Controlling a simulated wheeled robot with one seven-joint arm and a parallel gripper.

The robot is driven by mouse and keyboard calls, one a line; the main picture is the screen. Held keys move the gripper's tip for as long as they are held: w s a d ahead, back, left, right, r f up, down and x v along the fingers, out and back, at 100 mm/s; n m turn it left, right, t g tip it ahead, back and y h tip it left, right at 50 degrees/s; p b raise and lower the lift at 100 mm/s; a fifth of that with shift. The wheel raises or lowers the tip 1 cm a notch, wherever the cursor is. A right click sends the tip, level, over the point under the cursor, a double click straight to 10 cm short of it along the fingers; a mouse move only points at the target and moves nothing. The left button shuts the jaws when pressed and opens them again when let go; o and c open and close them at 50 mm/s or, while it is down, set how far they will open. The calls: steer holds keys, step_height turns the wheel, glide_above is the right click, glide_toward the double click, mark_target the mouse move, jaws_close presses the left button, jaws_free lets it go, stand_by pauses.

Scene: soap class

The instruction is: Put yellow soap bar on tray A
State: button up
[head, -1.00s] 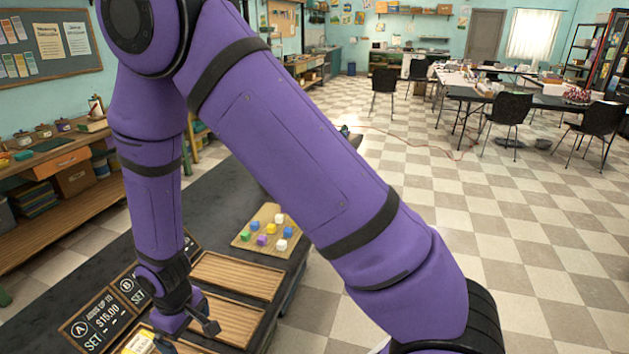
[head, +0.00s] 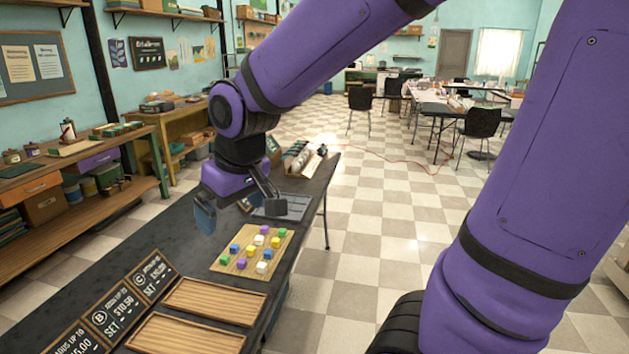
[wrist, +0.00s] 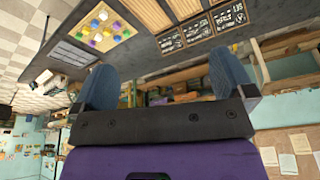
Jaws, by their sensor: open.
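My gripper (head: 240,208) is open above the far part of the dark table, beyond the board of coloured blocks. In the wrist view its two blue-grey fingers (wrist: 163,82) stand wide apart with nothing between them. No yellow soap bar can be made out for certain; small yellow blocks (head: 275,242) sit among others on the wooden board. Two slatted wooden trays show, the farther one (head: 215,300) and the nearer one (head: 185,335), beside signs C (head: 150,275) and B (head: 113,311). The sign at the bottom left corner (head: 80,344) is cut off, and tray A is out of the head view.
The wooden board (head: 226,266) holds several coloured blocks between my gripper and the trays. A grey slotted panel (wrist: 72,57) lies on the table beyond the board. Wall shelving (head: 40,225) runs along the left. The table is bare between board and signs.

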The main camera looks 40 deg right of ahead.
steer(key=s+d+r+m, duration=0.1)
steer(key=s+d+r, duration=0.2)
steer(key=s, duration=0.3)
steer(key=s+d+r+m+t, duration=0.1)
steer(key=s+d+r, duration=0.2)
steer(key=s, duration=0.4)
steer(key=shift+d+r+t+h, duration=0.2)
steer(key=shift+r+t+h, duration=0.1)
steer(key=shift+r+h, duration=0.15)
steer(key=shift+a, duration=0.1)
